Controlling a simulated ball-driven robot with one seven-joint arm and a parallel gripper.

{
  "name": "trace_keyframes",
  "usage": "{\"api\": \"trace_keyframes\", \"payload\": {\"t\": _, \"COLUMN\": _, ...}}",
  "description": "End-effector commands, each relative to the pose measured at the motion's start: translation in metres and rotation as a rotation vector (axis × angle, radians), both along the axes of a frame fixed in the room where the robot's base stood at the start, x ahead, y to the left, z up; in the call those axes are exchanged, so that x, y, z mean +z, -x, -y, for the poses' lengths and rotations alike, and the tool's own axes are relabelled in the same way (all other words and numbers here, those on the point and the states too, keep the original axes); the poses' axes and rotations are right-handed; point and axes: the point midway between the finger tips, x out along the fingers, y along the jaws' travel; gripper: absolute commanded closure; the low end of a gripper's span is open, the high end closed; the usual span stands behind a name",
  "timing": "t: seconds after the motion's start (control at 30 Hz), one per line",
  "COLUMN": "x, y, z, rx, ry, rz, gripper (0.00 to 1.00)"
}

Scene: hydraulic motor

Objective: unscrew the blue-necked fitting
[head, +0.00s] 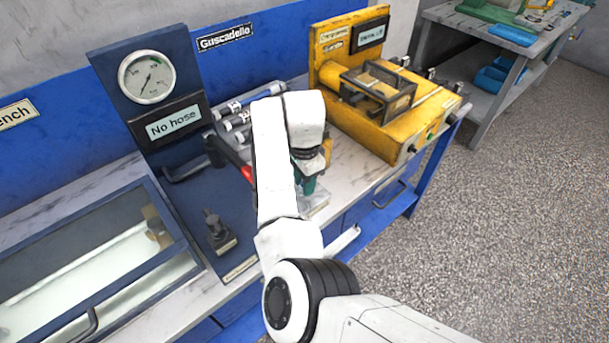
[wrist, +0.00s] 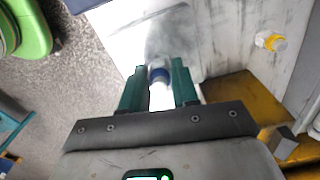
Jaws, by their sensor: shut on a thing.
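The blue-necked fitting (wrist: 158,75) shows in the wrist view between the tips of my gripper's two green fingers. Its blue neck is visible, with a pale part below it. My gripper (wrist: 160,86) is shut on it, one finger on each side. Beyond the fitting is a pale grey, smeared metal surface (wrist: 135,35). In the head view my gripper (head: 308,184) is mostly behind my white arm, low over the bench. The fitting is hidden there. Whether its thread is still engaged cannot be seen.
A yellow unit (head: 425,118) stands right of my arm on the marble-topped bench. At left are a blue gauge panel (head: 105,75) and a glass-topped case (head: 95,262). A dark fitting (head: 216,230) stands near the panel. The wrist view shows a yellow-and-white fitting (wrist: 270,41) at right.

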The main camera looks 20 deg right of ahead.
Motion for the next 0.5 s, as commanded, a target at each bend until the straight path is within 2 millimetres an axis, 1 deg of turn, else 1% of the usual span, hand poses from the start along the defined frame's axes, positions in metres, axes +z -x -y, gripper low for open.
{"api": "trace_keyframes", "payload": {"t": 0.03, "x": 0.0032, "y": 0.0006, "z": 0.0007, "rx": 0.028, "ry": 0.001, "rz": -0.003, "gripper": 0.97}}
{"api": "trace_keyframes", "payload": {"t": 0.2, "x": 0.0019, "y": 0.0003, "z": 0.0006, "rx": 0.107, "ry": 0.001, "rz": -0.002, "gripper": 0.97}}
{"api": "trace_keyframes", "payload": {"t": 0.5, "x": 0.0003, "y": 0.0001, "z": 0.0002, "rx": 0.125, "ry": 0.001, "rz": -0.001, "gripper": 0.97}}
